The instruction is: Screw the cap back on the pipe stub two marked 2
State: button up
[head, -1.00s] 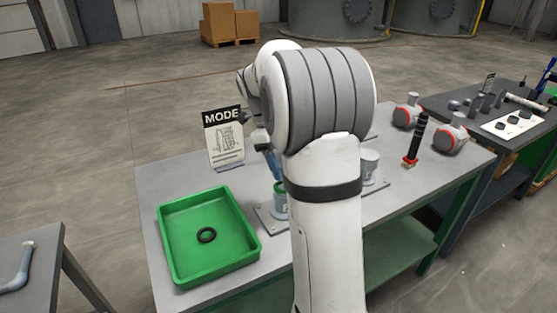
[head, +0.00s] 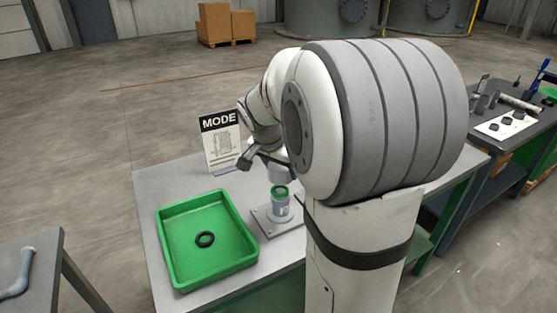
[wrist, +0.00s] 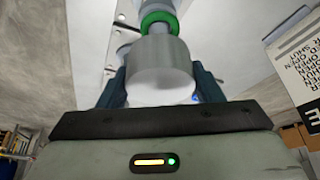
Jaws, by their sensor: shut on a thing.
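My gripper (wrist: 160,80) is shut on a grey cylindrical cap (wrist: 162,65), with a dark finger on each side of it. In the wrist view a green ring (wrist: 158,20) on a pipe stub shows just beyond the cap, nearly in line with it. In the head view the grey-blue pipe stub (head: 280,208) with the green ring at its top stands upright on a metal plate (head: 262,224). The cap (head: 278,174) is right above it; I cannot tell whether they touch. The number on the stub is not readable. My arm hides the bench to the right.
A green tray (head: 165,240) with a black ring (head: 205,239) inside stands left of the stub. A MODE sign (head: 221,145) stands behind it. A dark side table with tools (head: 505,122) is at the right.

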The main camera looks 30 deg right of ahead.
aim_at(281, 190)
jog(key=n+p, duration=0.1)
jog(key=n+y+p, duration=0.1)
jog(key=n+p, duration=0.1)
jog(key=n+t+p, duration=0.1)
jog(key=p, duration=0.1)
jog(key=shift+r+n, duration=0.25)
jog(key=shift+n, duration=0.05)
notch_tip(281, 190, down, 8)
jog(key=b, duration=0.7)
jog(key=shift+r+b, duration=0.15)
jog(key=shift+b, duration=0.15)
jog(key=shift+f, duration=0.2)
jog(key=shift+b, duration=0.35)
jog(key=shift+f+b, duration=0.1)
jog(key=shift+b, duration=0.3)
jog(key=m+b, duration=0.3)
jog(key=shift+g+h, duration=0.3)
jog(key=shift+m+b, duration=0.6)
jog(key=shift+m, duration=0.2)
jog(key=shift+r+g, duration=0.25)
jog(key=shift+g, duration=0.05)
